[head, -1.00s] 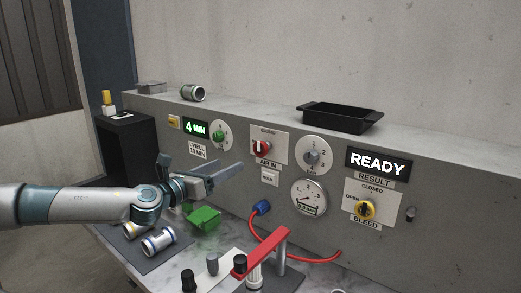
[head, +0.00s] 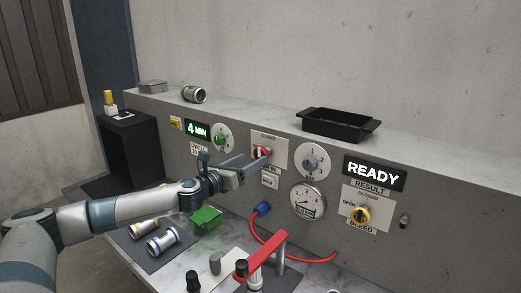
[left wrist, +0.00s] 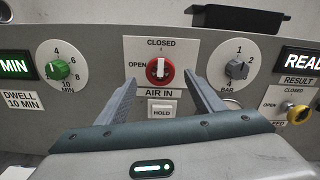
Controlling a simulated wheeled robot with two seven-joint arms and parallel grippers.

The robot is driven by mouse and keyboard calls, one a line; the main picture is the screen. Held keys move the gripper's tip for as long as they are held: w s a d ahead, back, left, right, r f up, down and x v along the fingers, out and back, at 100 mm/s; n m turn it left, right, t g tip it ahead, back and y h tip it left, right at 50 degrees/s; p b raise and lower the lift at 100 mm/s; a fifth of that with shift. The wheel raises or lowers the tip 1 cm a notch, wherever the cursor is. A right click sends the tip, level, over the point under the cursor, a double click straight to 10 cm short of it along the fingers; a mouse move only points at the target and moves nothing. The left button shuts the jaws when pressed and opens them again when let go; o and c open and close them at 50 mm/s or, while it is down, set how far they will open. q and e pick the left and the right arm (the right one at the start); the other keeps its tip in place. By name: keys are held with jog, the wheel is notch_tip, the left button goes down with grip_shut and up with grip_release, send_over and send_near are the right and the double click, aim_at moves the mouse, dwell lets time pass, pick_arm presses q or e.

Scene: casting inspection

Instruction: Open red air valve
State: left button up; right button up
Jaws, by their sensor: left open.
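The red air valve (left wrist: 160,70) is a round red knob with a white handle on the AIR IN plate (left wrist: 140,47). Its handle stands upright, pointing toward CLOSED; OPEN is marked on its left. It also shows in the head view (head: 258,153), partly covered by a finger. My left gripper (head: 254,161) is open in front of the panel at the valve. In the left wrist view its two fingers (left wrist: 161,96) stand apart, one to each side below the knob, with nothing between them. My right gripper is not in view.
The green dwell knob (left wrist: 60,70) and grey pressure knob (left wrist: 236,69) flank the valve. A HOLD button (left wrist: 161,110) sits below it. The display (head: 375,172) reads READY.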

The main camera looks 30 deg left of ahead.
aim_at(259, 156)
pick_arm(q)
jog(key=shift+w+d+p, duration=0.15)
jog(key=shift+w+p, duration=0.35)
jog(key=shift+w, duration=1.05)
jog(key=shift+w+d+p, duration=0.1)
jog(key=shift+w+p, duration=0.35)
jog(key=shift+w, duration=1.05)
jog(key=c, duration=1.1)
